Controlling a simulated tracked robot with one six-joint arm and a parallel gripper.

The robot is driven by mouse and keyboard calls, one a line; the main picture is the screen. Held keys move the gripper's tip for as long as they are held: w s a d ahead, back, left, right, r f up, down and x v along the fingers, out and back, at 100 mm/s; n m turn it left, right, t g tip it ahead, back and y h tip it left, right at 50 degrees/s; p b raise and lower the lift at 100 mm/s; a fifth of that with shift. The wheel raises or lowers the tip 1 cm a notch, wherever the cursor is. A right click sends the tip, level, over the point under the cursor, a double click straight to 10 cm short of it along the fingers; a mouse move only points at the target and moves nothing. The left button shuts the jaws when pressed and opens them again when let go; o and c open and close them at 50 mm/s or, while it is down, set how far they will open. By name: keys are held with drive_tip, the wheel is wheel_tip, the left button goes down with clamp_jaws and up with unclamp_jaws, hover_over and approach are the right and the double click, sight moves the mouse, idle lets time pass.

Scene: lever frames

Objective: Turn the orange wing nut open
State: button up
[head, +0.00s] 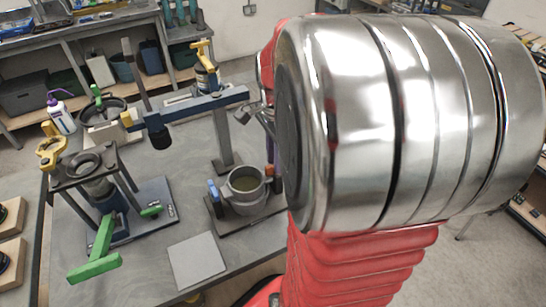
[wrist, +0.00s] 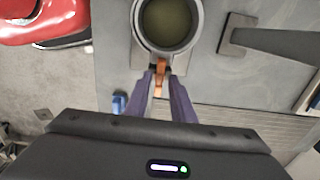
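The orange wing nut (wrist: 162,68) is in the wrist view, just below the rim of a round grey pot (wrist: 138,20) with murky green liquid. My gripper (wrist: 162,77) has two purple fingers, one on each side of the nut. The orange shows between the fingertips; whether they press on it I cannot tell. In the head view the pot (head: 246,205) stands on a dark base on the bench. A purple finger (head: 270,150) shows at its right, and my large metal wrist covers much of that side.
A stand with a green lever (head: 98,250) is at left. A flat grey plate (head: 197,260) lies in front.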

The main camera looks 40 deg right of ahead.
clamp_jaws()
